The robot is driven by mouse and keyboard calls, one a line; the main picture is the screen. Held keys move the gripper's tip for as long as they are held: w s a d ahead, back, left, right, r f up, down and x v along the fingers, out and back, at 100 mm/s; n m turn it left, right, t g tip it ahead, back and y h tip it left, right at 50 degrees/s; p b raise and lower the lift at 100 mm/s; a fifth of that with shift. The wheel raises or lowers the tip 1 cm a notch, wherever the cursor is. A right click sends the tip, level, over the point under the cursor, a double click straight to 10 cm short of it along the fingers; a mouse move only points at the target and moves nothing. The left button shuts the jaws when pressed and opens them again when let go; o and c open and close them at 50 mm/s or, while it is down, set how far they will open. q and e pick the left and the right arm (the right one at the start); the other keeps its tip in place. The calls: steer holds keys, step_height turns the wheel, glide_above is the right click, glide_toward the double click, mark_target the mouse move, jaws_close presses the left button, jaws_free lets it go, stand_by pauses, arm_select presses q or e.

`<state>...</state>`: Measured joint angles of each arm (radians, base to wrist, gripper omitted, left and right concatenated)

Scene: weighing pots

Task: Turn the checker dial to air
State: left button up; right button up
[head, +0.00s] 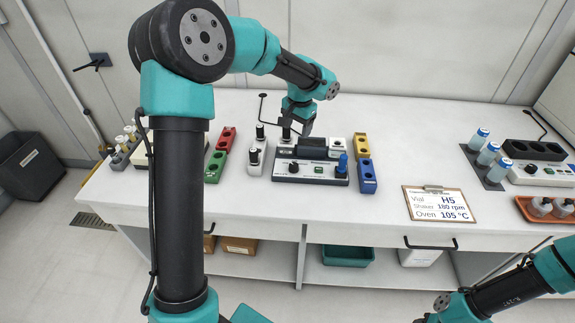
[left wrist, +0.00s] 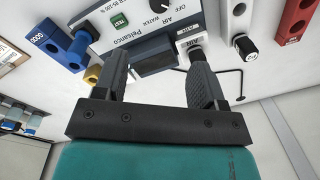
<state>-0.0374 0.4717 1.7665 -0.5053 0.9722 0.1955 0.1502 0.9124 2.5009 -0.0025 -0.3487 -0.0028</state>
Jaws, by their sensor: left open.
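The checker (head: 312,172) is a white and dark-blue box on the bench, with a black dial (head: 294,168) at the left of its front panel. In the left wrist view the checker panel (left wrist: 140,18) shows OFF, WATER and AIR labels near the top edge; the dial's pointing is too small to tell. My left gripper (head: 297,125) is open above the back of the checker, behind the dial. In the wrist view its fingers (left wrist: 160,62) are apart, with the checker's black top block between them in the picture. My right gripper is out of view; only its arm shows at lower right.
Yellow (head: 361,146) and blue (head: 367,176) blocks stand right. A clipboard (head: 436,204) lies at the front edge. Blue-capped vials (head: 488,153) stand far right.

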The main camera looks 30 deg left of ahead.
mark_target(294, 165)
arm_select(q)
steer(key=shift+f, duration=0.15)
steer(key=f, duration=1.1)
steer(key=a+f, duration=0.1)
steer(key=f, duration=0.5)
steer(key=shift+f, duration=0.1)
steer(key=shift+w, duration=0.1)
steer(key=c, duration=0.9)
